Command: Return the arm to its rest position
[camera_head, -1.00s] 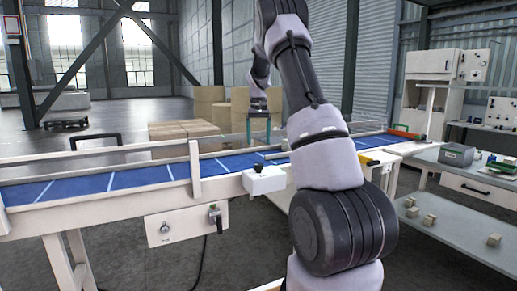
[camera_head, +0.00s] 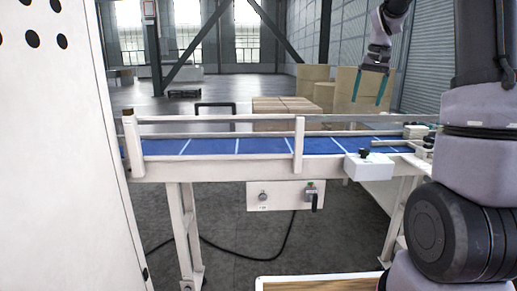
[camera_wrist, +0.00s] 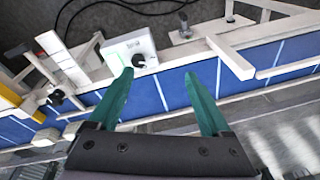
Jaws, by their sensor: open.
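My gripper (camera_head: 371,89) is raised above the far side of the conveyor in the head view, with its two teal fingers apart and nothing between them. In the wrist view my gripper (camera_wrist: 160,85) is also open and empty, pointing down over the blue conveyor belt (camera_wrist: 172,90). The arm stands at the right of the head view, bent up and over. The blue belt (camera_head: 215,146) runs across the middle of the head view with no items seen on it.
A white control box (camera_head: 368,167) with a black knob sits on the conveyor's near rail. A white cabinet (camera_head: 60,160) fills the left. Cardboard boxes (camera_head: 285,108) stand behind the conveyor. Open floor lies beyond.

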